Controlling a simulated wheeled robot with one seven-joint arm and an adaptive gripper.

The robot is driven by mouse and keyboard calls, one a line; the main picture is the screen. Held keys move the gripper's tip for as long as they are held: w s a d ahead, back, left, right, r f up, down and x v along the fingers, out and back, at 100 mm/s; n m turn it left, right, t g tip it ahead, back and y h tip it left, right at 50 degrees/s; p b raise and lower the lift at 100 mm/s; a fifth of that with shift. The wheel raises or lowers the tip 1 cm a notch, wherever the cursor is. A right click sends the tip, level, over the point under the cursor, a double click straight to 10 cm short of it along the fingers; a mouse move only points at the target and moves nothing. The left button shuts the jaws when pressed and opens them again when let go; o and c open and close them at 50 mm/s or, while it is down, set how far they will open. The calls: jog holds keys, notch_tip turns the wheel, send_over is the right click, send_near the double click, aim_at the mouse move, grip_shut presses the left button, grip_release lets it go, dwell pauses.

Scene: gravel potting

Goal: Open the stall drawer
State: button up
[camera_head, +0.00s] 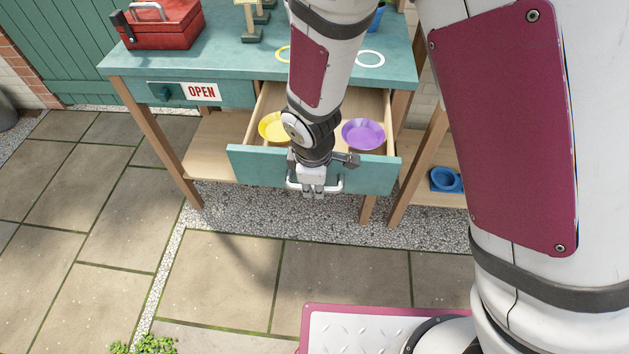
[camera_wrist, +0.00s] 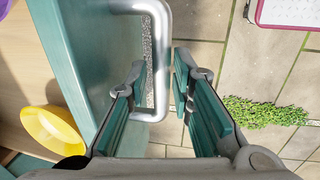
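The teal stall drawer (camera_head: 247,164) is pulled well out from under the tabletop, with its pale wooden inside showing. In the wrist view its teal front (camera_wrist: 75,40) runs along the left. My gripper (camera_head: 313,190) points down at the drawer front. Its fingers (camera_wrist: 160,85) close in on the silver handle (camera_wrist: 160,35), one on the drawer side of the bar and one on the outer side. A yellow dish (camera_head: 272,127) and a purple dish (camera_head: 363,133) lie in the drawer. My arm covers the drawer's middle.
The teal stall table (camera_head: 230,60) carries a red toolbox (camera_head: 165,27) at the left. An OPEN sign (camera_head: 201,91) hangs on its front. A blue bowl (camera_head: 445,179) sits on a low shelf at the right. Paving (camera_head: 230,270) in front of the drawer is clear.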

notch_tip(320, 180, up, 12)
jog(key=s, duration=0.2)
dwell(0.6)
jog(key=shift+s+f, duration=0.1)
jog(key=s+d+r+m+t+p, duration=0.1)
jog(key=s+d+r+m+p, duration=0.25)
jog(key=d+r+m, duration=0.75)
jog(key=s+d+r+m+t+p, duration=0.1)
jog(key=s+d+r+m+p, duration=0.2)
jog(key=s+d+r+m, duration=0.3)
jog(key=s+d+r, duration=0.5)
jog(key=s+r, duration=0.2)
jog(key=s, duration=0.1)
jog(key=shift+d+r, duration=0.15)
jog(key=shift+r, duration=0.05)
